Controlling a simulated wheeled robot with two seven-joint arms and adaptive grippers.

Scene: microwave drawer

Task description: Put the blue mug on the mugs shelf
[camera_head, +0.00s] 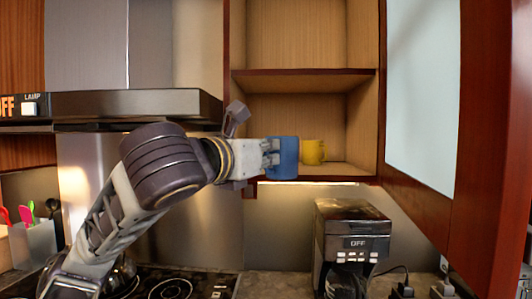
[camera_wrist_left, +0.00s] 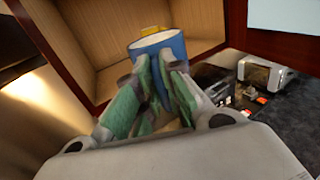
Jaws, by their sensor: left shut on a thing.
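The blue mug (camera_head: 287,157) is held by my left gripper (camera_head: 270,158) in front of the lower compartment of the open wall cabinet. In the left wrist view the blue mug (camera_wrist_left: 158,50) sits between the green-padded fingers of my left gripper (camera_wrist_left: 158,88), with its rim toward the cabinet. A yellow mug (camera_head: 313,152) stands on the lower shelf (camera_head: 350,169), just right of the blue mug. Its top edge shows behind the blue mug in the left wrist view (camera_wrist_left: 150,30). I cannot tell whether the blue mug touches the shelf. My right gripper is not in view.
The cabinet's middle shelf (camera_head: 305,72) lies above the mugs. The cabinet door (camera_head: 425,90) stands open at the right. A coffee maker (camera_head: 347,235) is on the counter below, and a range hood (camera_head: 135,105) is at the left. The lower shelf right of the yellow mug is clear.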

